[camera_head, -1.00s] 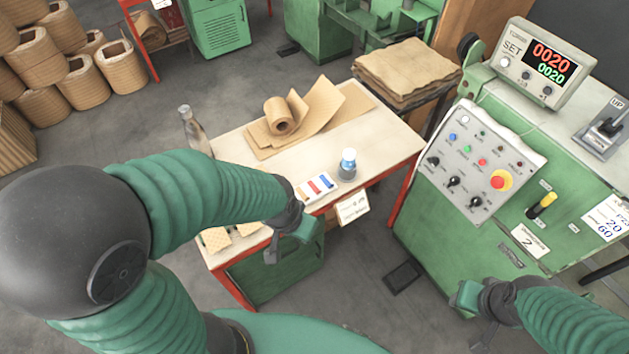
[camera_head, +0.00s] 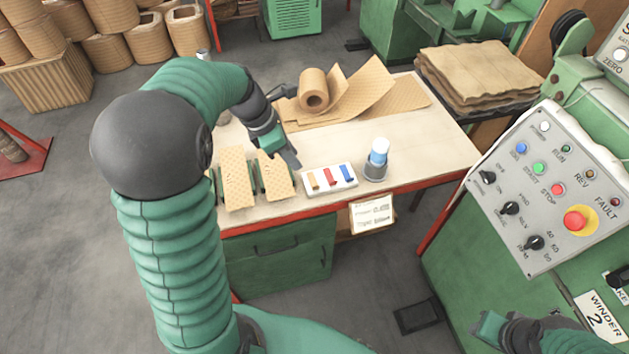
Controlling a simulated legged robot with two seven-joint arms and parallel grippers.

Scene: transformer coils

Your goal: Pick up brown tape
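A roll of brown tape-like material (camera_head: 313,91) lies at the back of the work table (camera_head: 420,150), with a loose sheet unrolled to its right. A white holder (camera_head: 330,179) at the table's front carries small tan, red and blue pieces. My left gripper (camera_head: 288,128) is over the table, in front of the brown roll and behind the holder. It looks open and empty, with its fingers apart, not visibly touching the roll. My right gripper (camera_head: 487,328) is low at the bottom right, partly cut off. Its fingers are unclear.
A blue-capped bottle in a grey cup (camera_head: 376,160) stands right of the holder. Patterned tan pieces (camera_head: 237,178) lie at the table's front left. Stacked brown sheets (camera_head: 475,75) stand at the back right. A green control panel machine (camera_head: 545,190) is on the right.

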